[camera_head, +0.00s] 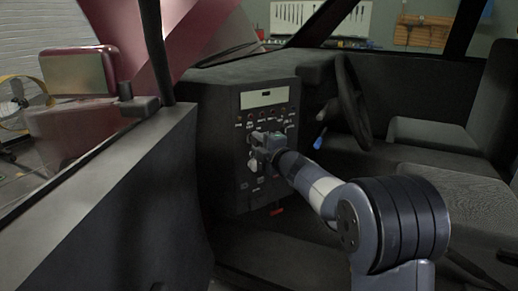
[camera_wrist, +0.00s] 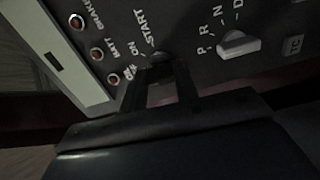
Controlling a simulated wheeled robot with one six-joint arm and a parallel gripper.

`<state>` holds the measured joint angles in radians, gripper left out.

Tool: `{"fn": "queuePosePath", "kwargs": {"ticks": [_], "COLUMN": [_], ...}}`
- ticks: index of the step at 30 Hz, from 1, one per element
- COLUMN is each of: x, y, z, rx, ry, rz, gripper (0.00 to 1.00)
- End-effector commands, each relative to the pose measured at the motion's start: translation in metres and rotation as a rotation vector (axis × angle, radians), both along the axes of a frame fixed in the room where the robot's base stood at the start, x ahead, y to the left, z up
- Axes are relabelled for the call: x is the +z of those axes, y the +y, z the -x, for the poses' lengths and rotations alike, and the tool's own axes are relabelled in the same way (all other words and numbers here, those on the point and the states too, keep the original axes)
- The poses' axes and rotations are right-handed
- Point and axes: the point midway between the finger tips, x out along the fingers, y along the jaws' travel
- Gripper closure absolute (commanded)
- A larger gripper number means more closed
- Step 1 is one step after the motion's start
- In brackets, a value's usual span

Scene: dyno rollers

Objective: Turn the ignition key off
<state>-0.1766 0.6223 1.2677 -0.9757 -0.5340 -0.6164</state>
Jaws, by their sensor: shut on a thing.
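The ignition switch (camera_wrist: 160,62) is in the wrist view, on the dark dash panel beside the labels "ON" and "START"; a third label is partly covered. Only a bit of the key's dark round base shows between my gripper's fingers. My gripper (camera_wrist: 162,75) is shut on the key, with one finger on each side of it. In the head view my gripper (camera_head: 262,143) is up against the dash panel (camera_head: 243,190) and hides the key. The exact angle of the key cannot be told.
A white selector knob (camera_wrist: 240,46) marked P, R, N, D sits right of the key. Several red lamps (camera_wrist: 97,54) are to the left. A steering wheel (camera_head: 353,100) and a blue-handled lever (camera_head: 320,138) are right of the panel. The open door (camera_head: 130,200) stands at left.

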Motion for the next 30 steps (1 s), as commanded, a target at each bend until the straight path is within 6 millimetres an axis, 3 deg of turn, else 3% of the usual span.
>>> {"fn": "queuePosePath", "kwargs": {"ticks": [20,21,28,30], "x": [-0.0018,-0.0018,-0.0011,-0.0008], "y": [0.0001,0.0001,0.0002,0.0001], "z": [0.0003,0.0003,0.0002,0.0002], "rx": [0.000,0.000,0.000,0.000], "ry": [-0.035,-0.035,-0.036,-0.036], "rz": [0.057,0.057,0.054,0.054], "gripper": [0.94,0.69,0.50,0.49]}}
